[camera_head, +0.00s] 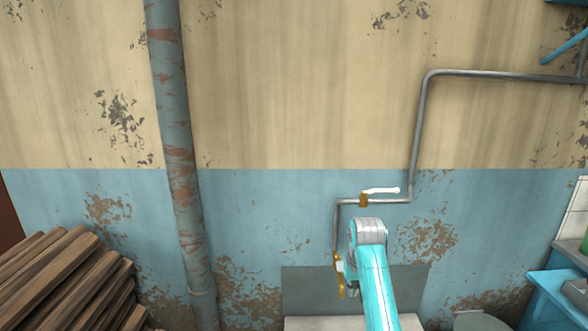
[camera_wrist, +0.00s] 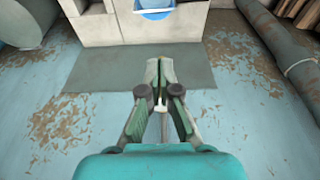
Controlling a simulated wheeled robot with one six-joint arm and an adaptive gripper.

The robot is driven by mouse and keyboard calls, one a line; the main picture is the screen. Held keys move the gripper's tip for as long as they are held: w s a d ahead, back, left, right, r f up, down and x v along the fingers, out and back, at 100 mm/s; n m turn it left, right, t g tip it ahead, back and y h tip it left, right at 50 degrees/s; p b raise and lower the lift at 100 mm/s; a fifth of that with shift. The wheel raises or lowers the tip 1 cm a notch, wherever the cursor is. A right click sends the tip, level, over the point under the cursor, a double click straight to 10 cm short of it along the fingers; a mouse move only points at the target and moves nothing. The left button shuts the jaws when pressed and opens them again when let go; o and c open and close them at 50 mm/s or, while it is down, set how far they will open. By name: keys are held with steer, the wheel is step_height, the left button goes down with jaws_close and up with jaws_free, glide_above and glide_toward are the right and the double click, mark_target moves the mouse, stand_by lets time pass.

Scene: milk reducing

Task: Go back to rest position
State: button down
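My gripper (camera_wrist: 160,68) shows in the wrist view with its two green fingers close together at the tips, and nothing is visibly held. A small pale piece (camera_wrist: 160,108) shows between the fingers lower down; I cannot tell whether it touches them. In the head view my teal arm (camera_head: 375,285) reaches up from the bottom, right of centre, and its end hides the gripper. A white valve handle (camera_head: 381,190) lies roughly level on the thin pipe above the arm. A lower brass valve (camera_head: 340,285) is just left of the arm.
The thin grey pipe (camera_head: 417,125) runs along the wall. A thick rusty pipe (camera_head: 176,140) stands left. Stacked wood (camera_head: 65,280) is at lower left, a blue table (camera_head: 555,290) at right. In the wrist view a white block structure (camera_wrist: 110,28) stands beyond the fingertips.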

steer(key=s+f+t, duration=0.2)
steer(key=s+f, duration=0.4)
steer(key=f, duration=0.5)
steer(key=s+f+t, duration=0.1)
steer(key=s+f, duration=0.4)
steer(key=f, duration=0.5)
steer(key=s+f+t, duration=0.1)
steer(key=s+f, duration=0.2)
steer(key=s, duration=0.3)
steer(key=s+d+f+t, duration=0.1)
steer(key=s+f, duration=0.1)
steer(key=s, duration=0.4)
steer(key=s+f+t, duration=0.1)
steer(key=s+f, duration=0.2)
steer(key=s, duration=0.3)
steer(key=s+r+t, duration=0.2)
steer(key=s+r, duration=0.1)
steer(key=s, duration=0.7)
steer(key=s+r+t, duration=0.1)
steer(key=s+r, duration=0.3)
steer(key=s, duration=0.6)
steer(key=s+d+r+t, duration=0.1)
steer(key=s+r+t, duration=0.2)
steer(key=s+r, duration=1)
step_height(320, 180, up, 4)
steer(key=shift+s+r, duration=0.25)
steer(key=shift+s, duration=0.15)
